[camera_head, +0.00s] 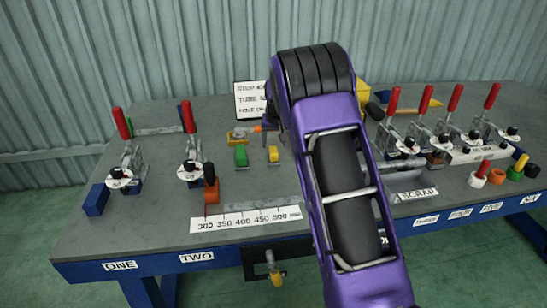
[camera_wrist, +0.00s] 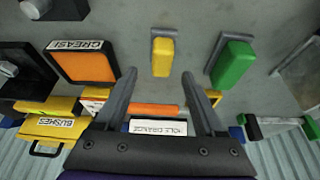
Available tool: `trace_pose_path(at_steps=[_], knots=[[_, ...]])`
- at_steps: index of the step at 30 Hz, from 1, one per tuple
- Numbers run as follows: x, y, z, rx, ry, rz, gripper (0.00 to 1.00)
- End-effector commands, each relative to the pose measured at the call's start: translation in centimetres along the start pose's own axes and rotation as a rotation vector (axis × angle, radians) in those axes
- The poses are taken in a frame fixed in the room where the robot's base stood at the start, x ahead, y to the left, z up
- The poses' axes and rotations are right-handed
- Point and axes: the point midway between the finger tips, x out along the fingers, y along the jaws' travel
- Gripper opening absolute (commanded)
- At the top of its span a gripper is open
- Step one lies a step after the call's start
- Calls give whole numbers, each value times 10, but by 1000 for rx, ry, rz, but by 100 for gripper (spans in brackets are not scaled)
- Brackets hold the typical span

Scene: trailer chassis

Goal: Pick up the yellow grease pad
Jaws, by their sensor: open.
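A small yellow block (camera_wrist: 162,57) stands on a grey base in the wrist view, ahead of the gap between my fingers. It also shows in the head view (camera_head: 273,154), left of my arm. An orange pad (camera_wrist: 82,67) lies in a black tray (camera_wrist: 58,52) labelled GREASE, left of the yellow block in the wrist view. The tray is not visible in the head view. My gripper (camera_wrist: 158,78) is open, with nothing held; in the head view my arm mostly hides it.
A green block (camera_wrist: 232,66) stands beside the yellow one. An orange cylinder (camera_wrist: 153,110) and a white label (camera_wrist: 158,128) show between my fingers. A yellow BUSHES bin (camera_wrist: 48,128) is at lower left. Red-handled clamps (camera_head: 190,160) stand on both sides of the bench (camera_head: 130,225).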

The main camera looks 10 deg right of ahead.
Motion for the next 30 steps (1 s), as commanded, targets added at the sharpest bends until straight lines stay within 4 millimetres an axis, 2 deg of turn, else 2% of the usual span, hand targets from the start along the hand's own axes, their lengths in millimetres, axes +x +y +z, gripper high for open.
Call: trace_pose_path(at_steps=[10,20,30], knots=[[45,-2,6,1,0,0,71],[51,-2,5,1,1,0,71],[51,-2,5,1,1,0,10]])
